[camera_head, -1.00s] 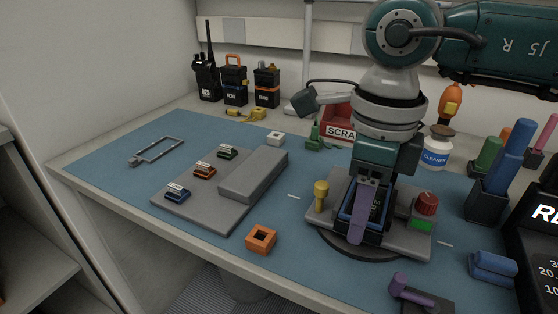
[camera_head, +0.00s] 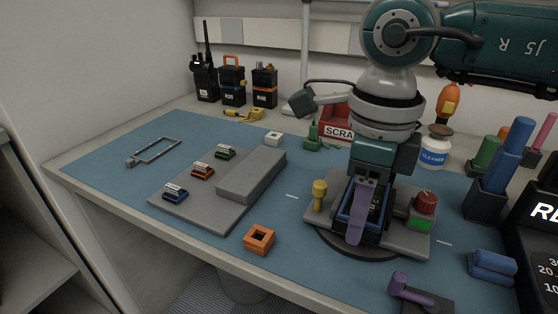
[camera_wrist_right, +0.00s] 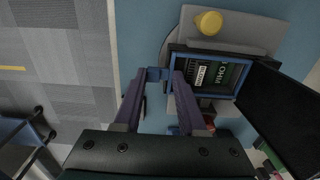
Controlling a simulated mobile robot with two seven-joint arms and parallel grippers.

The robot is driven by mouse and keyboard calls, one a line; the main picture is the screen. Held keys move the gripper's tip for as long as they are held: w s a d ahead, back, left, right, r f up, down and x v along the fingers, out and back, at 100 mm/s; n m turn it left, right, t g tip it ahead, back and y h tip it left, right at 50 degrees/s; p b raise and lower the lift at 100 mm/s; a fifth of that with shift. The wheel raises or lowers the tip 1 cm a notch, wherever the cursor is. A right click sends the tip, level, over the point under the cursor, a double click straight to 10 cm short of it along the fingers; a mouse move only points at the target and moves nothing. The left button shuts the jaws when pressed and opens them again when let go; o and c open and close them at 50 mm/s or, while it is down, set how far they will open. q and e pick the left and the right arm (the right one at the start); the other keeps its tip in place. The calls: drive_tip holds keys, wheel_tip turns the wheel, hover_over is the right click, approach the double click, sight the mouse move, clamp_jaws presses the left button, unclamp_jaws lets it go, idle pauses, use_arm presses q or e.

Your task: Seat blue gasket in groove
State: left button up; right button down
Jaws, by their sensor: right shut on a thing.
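The blue gasket (camera_wrist_right: 236,62) is a thin rectangular frame at the rim of the opened radio (camera_wrist_right: 205,75), whose inside shows a green board and a white label. In the head view its blue edge (camera_head: 341,218) shows around the dark radio. My right gripper (camera_head: 356,240) has purple fingers, and in the right wrist view (camera_wrist_right: 158,76) they are shut on a small blue part at the gasket's near side. I cannot tell whether the gasket lies down in the groove or just above it. My left gripper is not in view.
The radio sits on a grey fixture (camera_head: 405,243) with a yellow knob (camera_head: 320,194), a red knob (camera_head: 426,203) and a green block. A dark panel (camera_wrist_right: 285,115) stands beside it.

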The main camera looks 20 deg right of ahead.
drive_tip(key=shift+f, duration=0.2)
drive_tip(key=shift+c, duration=2)
unclamp_jaws()
drive_tip(key=shift+r, duration=0.1)
wheel_tip(320, 180, up, 10)
